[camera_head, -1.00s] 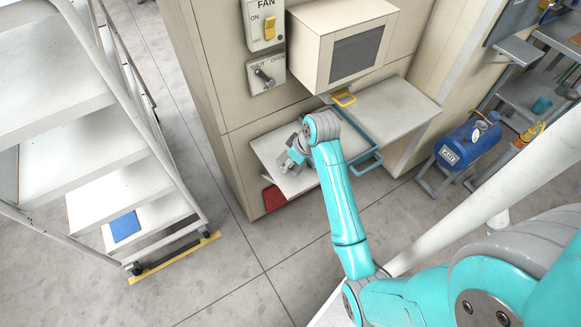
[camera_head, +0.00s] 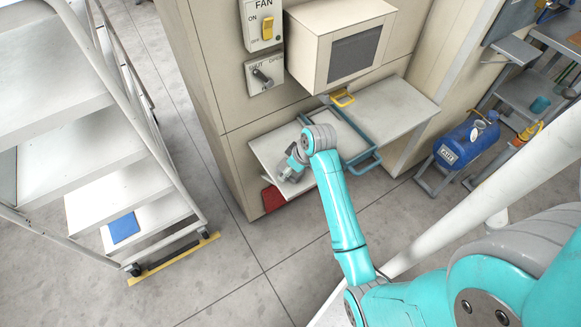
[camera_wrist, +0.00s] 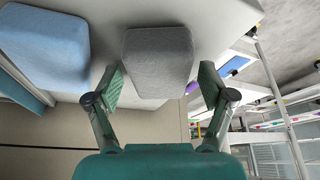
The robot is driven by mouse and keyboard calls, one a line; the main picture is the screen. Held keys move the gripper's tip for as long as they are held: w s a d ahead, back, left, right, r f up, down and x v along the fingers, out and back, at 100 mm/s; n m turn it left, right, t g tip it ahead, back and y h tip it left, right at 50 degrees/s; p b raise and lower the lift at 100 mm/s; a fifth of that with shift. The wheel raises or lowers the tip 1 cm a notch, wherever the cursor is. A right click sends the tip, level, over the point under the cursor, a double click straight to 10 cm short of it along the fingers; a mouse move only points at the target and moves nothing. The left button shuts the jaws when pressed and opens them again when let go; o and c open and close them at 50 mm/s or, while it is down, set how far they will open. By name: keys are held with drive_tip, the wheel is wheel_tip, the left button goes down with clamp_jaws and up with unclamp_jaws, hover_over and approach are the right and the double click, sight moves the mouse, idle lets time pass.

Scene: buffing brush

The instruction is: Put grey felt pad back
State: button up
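The grey felt pad (camera_wrist: 158,60) is a rounded block on a pale surface in the wrist view. My gripper (camera_wrist: 162,87) is open, with one green-padded finger on each side of the pad's near end. A narrow gap shows beside each finger, so it does not appear to grip the pad. In the head view my gripper (camera_head: 287,174) is low over the left end of the white shelf (camera_head: 396,112). My arm hides the pad there.
A blue block (camera_wrist: 42,48) lies left of the pad in the wrist view. A teal frame (camera_head: 365,167) lies on the shelf, with a yellow handle (camera_head: 343,97) behind. A red item (camera_head: 273,199) is below the shelf's left end. White steps (camera_head: 120,180) stand left.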

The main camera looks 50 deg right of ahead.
drive_tip(key=shift+r, duration=0.1)
drive_tip(key=v, duration=1.2)
drive_tip(key=s+a+f+m+t+h, duration=0.1)
drive_tip(key=s+a+f+t, duration=0.1)
drive_tip(key=s+a+f, duration=0.45)
drive_tip(key=s+a+f+m+t+h, duration=0.1)
drive_tip(key=s+a+f+t, duration=0.15)
drive_tip(key=a, duration=0.65)
drive_tip(key=s+a+r+t, duration=0.3)
drive_tip(key=s+r, duration=0.3)
drive_tip(key=s, duration=0.3)
drive_tip(key=s+a+r+t+y, duration=0.1)
drive_tip(key=s+a+r+t, duration=0.2)
drive_tip(key=s+r, duration=0.4)
drive_tip(key=s, duration=0.2)
drive_tip(key=shift+s+a+n, duration=0.35)
drive_tip(key=shift+n, duration=0.05)
drive_tip(key=shift+r, duration=0.15)
